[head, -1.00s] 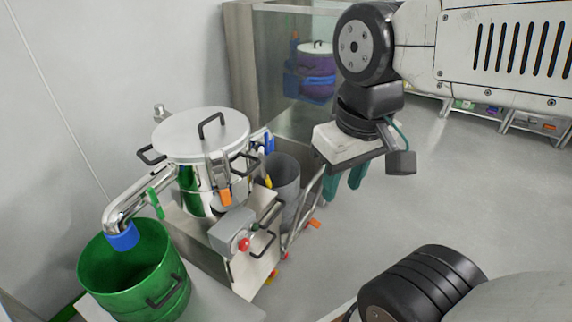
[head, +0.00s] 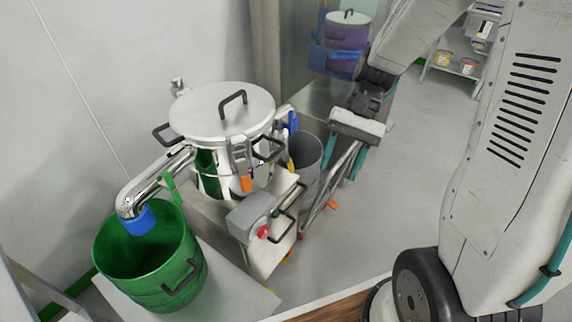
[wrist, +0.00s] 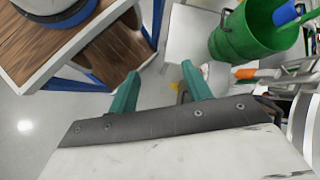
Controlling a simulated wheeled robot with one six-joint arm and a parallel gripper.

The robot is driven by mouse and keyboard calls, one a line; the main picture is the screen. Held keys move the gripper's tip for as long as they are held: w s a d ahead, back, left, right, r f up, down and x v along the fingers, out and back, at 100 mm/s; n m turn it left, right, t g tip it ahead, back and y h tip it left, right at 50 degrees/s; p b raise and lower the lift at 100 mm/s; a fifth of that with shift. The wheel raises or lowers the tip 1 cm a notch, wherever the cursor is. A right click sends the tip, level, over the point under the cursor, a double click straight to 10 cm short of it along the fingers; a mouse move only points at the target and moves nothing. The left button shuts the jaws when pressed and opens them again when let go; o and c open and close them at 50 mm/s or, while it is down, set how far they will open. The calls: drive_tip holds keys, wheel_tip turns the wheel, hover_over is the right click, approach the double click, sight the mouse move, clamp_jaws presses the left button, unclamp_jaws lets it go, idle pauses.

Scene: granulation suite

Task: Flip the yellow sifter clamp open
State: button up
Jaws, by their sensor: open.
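The sifter is a round steel vessel with a flat lid (head: 222,108), standing on a steel stand. A yellow clamp handle (head: 291,163) shows as a small strip at its right side, partly hidden, beside a blue one (head: 293,122). An orange-tipped clamp (head: 246,183) hangs upright on the sifter's front. My gripper (head: 344,160) is right of the sifter, apart from it, with teal fingers pointing down. In the wrist view my gripper (wrist: 160,78) is open and empty. An orange tip (wrist: 245,73) shows there right of the fingers; I cannot make out the yellow clamp there.
A green bucket (head: 118,270) stands under the sifter's blue-ended spout (head: 139,220). A grey bin (head: 308,165) is between sifter and gripper. A control box with a red button (head: 263,232) juts from the stand. A wooden-topped table (wrist: 60,45) shows top left in the wrist view.

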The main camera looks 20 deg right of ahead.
drive_tip(key=w+f+m+y, duration=0.55)
drive_tip(key=w+f, duration=0.25)
drive_tip(key=f, duration=0.2)
drive_tip(key=m+t+y, duration=0.5)
drive_tip(key=m+t, duration=0.6)
drive_tip(key=t, duration=0.1)
approach(293, 165)
drive_tip(key=x, duration=0.4)
drive_tip(key=shift+w+a+f, duration=0.1)
drive_tip(key=shift+w+a, duration=0.1)
drive_tip(key=shift+a, duration=0.2)
drive_tip(key=x, duration=0.7)
drive_tip(key=shift+w+a, duration=0.15)
drive_tip(key=shift+a, duration=0.1)
clamp_jaws()
drive_tip(key=shift+d, duration=0.1)
